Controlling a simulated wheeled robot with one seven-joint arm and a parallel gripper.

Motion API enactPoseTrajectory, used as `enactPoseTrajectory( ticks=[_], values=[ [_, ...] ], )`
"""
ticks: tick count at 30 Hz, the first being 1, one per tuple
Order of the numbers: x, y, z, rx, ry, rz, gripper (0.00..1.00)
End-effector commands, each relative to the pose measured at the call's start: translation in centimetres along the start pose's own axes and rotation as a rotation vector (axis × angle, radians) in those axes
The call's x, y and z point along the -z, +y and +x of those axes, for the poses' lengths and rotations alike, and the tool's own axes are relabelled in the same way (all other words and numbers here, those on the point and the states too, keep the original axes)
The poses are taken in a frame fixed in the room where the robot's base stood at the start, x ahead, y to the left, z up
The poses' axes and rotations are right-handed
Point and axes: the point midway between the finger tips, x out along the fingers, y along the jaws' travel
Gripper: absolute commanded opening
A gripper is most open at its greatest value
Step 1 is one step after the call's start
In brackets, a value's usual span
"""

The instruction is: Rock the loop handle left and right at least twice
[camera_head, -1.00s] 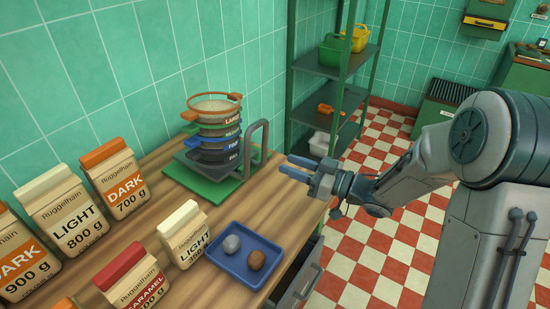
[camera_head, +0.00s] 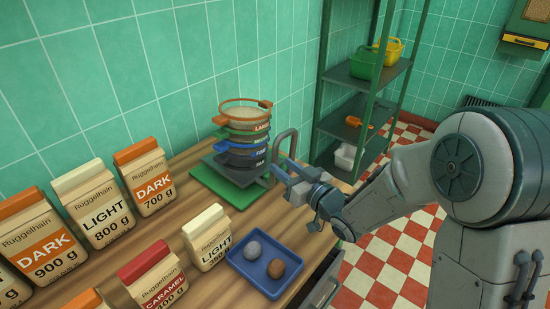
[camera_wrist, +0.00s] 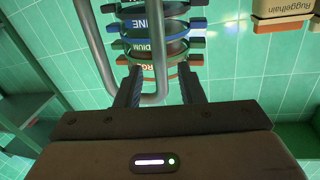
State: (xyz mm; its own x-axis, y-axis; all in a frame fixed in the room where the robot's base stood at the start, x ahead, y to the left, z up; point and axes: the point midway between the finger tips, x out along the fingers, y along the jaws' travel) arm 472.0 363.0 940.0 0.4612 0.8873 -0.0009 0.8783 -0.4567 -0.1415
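The grey metal loop handle (camera_head: 283,136) rises at the right side of a stack of sieves (camera_head: 244,140) on a dark base over a green board (camera_head: 226,189). My gripper (camera_head: 279,172) is at the handle's lower part in the head view, partly covering it. In the wrist view the fingers of my gripper (camera_wrist: 160,88) are spread apart, with the curved end of the loop handle (camera_wrist: 160,60) between them. Gaps show on both sides of the bar, so the gripper is not closed on it. The handle's foot is hidden.
A blue tray (camera_head: 238,268) with a grey and a brown lump sits near the front edge of the wooden counter (camera_head: 193,166). Several labelled bags, such as an orange-topped one (camera_head: 146,178), stand left. A green shelf rack (camera_head: 354,75) stands behind on the tiled floor.

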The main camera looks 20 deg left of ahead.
Motion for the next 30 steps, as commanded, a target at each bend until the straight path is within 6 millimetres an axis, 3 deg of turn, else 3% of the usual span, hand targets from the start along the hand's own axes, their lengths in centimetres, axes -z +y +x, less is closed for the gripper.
enactPoseTrajectory(
  ticks=[3,9,20,24,30],
  values=[
    [0.0,-0.1,2.2,0.002,-0.001,0.000,0.35],
    [0.0,0.0,4.2,0.000,-0.001,0.000,0.35],
    [0.0,0.1,4.7,-0.001,0.000,0.000,0.35],
    [0.0,0.1,4.7,-0.001,0.000,0.000,0.00],
    [-0.1,0.2,4.5,-0.004,0.003,-0.006,0.00]
  ],
)
